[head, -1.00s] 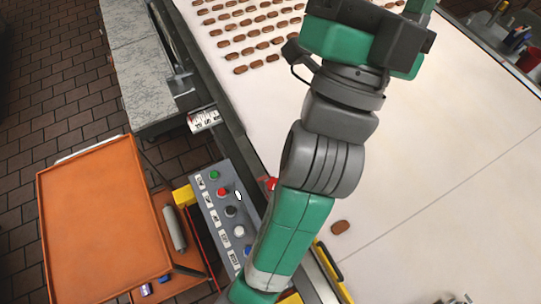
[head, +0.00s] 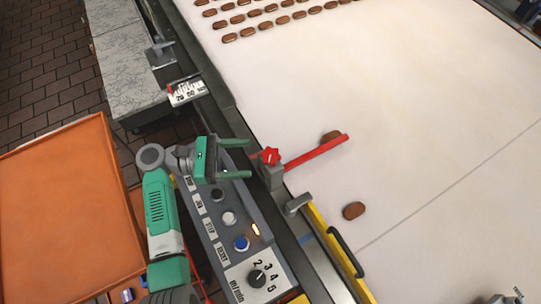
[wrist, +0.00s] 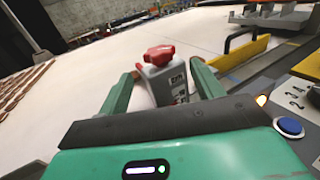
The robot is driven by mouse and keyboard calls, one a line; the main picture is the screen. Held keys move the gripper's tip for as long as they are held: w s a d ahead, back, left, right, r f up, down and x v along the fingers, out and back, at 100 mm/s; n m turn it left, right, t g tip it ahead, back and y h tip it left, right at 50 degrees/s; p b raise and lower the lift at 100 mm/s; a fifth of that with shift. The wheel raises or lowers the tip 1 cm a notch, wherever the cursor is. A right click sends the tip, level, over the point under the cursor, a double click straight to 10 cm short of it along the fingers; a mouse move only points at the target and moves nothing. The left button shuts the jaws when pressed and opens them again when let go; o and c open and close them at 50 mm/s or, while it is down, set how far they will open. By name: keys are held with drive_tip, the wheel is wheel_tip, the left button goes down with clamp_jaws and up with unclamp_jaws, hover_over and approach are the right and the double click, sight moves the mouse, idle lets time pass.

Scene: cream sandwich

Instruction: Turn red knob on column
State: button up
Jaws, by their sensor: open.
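The red knob (head: 270,156) sits on top of a short grey column (head: 271,180) at the conveyor's near edge, with a red bar (head: 318,152) reaching out over the belt. My gripper (head: 249,159) is open, with its two green fingers pointing right toward the column, just left of the knob. In the wrist view the red knob (wrist: 159,55) and the grey column (wrist: 163,82) show ahead, between the spread fingertips. The fingers appear apart from the knob, and nothing is held.
A control panel (head: 206,222) with buttons and a dial (head: 257,278) lies below my gripper. An orange tray (head: 62,215) is at left. Brown biscuits (head: 354,211) lie on the white belt (head: 430,110). A yellow rail with a dark handle (head: 345,252) borders the belt.

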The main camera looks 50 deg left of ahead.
sight(261, 157)
drive_tip(key=p+x, duration=0.1)
drive_tip(key=x, duration=0.6)
drive_tip(key=shift+w+d+r, duration=0.1)
drive_tip(key=shift+w+d, duration=0.1)
drive_tip(key=shift+w, duration=0.15)
drive_tip(key=c, duration=1)
